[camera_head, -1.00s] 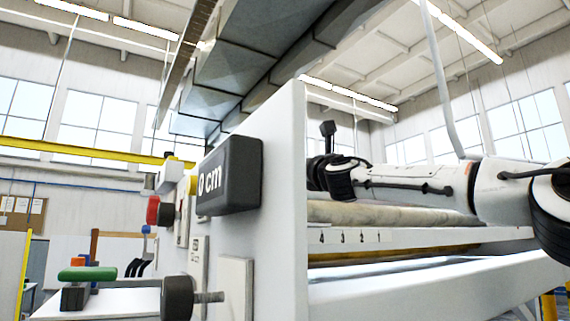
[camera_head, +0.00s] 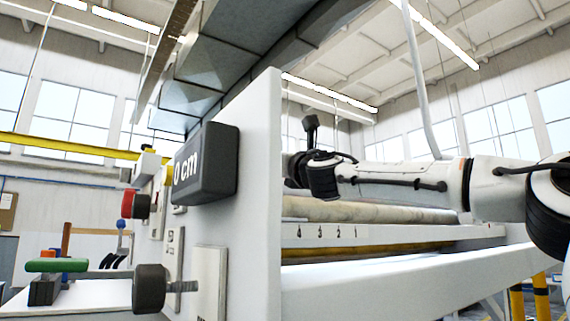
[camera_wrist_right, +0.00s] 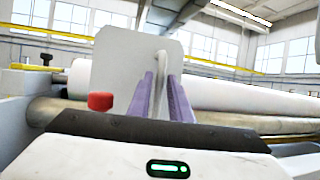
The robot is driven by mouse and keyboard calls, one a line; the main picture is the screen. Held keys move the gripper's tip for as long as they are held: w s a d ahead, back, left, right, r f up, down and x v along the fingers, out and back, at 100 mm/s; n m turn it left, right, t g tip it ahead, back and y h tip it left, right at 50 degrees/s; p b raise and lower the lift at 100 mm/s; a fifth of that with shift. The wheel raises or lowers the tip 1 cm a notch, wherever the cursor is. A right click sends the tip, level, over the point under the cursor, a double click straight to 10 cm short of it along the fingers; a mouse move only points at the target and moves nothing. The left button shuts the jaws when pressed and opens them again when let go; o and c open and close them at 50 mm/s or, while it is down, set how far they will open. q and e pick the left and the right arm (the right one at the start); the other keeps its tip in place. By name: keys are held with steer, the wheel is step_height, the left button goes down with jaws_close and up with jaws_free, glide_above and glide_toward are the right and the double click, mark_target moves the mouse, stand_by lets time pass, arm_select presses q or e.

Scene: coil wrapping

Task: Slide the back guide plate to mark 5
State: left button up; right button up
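A pale upright plate with cut corners (camera_wrist_right: 115,65), which looks like the back guide plate, stands ahead in the right wrist view. My right gripper (camera_wrist_right: 160,85) has its two purple fingers in front of it, a little apart. A narrow pale strip shows between them; I cannot tell whether they press on it. In the head view my right arm reaches in from the right above the roller, and its fingertips are hidden. My left gripper is not in view.
The machine's white side panel (camera_head: 258,200) stands close in front, carrying a dark display (camera_head: 206,165) reading 0 cm. A black knob (camera_head: 150,288) and a green handle (camera_head: 57,265) stick out at lower left. A red knob (camera_wrist_right: 101,101) sits near my right fingers.

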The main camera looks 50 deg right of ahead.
steer(key=b+v, duration=0.1)
steer(key=v, duration=0.6)
steer(key=shift+s, duration=0.35)
steer(key=shift+a+f, duration=0.1)
